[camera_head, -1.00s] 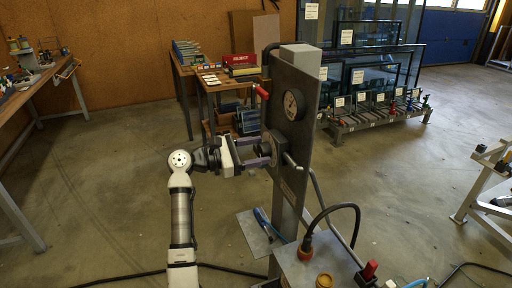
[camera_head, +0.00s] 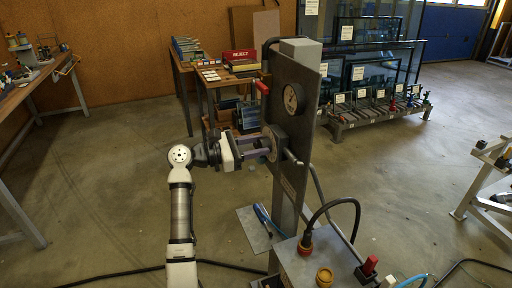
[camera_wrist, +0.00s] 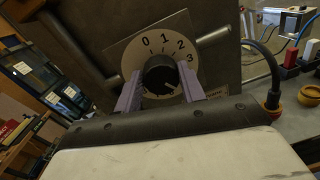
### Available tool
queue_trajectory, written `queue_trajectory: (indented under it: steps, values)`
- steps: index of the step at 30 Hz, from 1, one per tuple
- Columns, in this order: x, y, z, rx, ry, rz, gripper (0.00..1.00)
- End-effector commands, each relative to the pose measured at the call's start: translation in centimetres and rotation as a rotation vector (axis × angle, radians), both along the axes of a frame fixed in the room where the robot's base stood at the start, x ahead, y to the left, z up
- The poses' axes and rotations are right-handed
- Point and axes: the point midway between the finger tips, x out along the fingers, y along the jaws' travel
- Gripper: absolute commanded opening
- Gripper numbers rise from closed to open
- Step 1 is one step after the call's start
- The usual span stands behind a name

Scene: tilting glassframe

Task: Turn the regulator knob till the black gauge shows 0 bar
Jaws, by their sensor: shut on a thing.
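The regulator knob (camera_wrist: 160,72) is black and round, in front of a pale dial plate (camera_wrist: 135,58) marked 0, 1, 2, 3. A pale mark on its face seems to point to the lower right. My gripper (camera_wrist: 160,90) has its two purple fingers on either side of the knob, shut on it. In the head view my gripper (camera_head: 266,148) reaches the grey upright panel (camera_head: 298,165) from the left, and the knob is mostly hidden. The black gauge (camera_head: 293,101) is on the panel above; its needle is too small to read.
A red-tipped lever (camera_head: 262,88) and a metal handle (camera_head: 293,159) stick out of the panel near my gripper. A grey box (camera_head: 318,265) with a black cable stands below. A bench with a red REJECT box (camera_head: 239,57) is behind.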

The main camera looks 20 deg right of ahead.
Motion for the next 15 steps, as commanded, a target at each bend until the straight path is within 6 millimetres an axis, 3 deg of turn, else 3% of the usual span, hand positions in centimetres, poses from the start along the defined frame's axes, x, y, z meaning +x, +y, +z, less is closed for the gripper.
queue_trajectory:
  steps: [15]
  values:
    - [0.19, 0.10, -0.29, -0.014, 0.433, 0.001, 0.17]
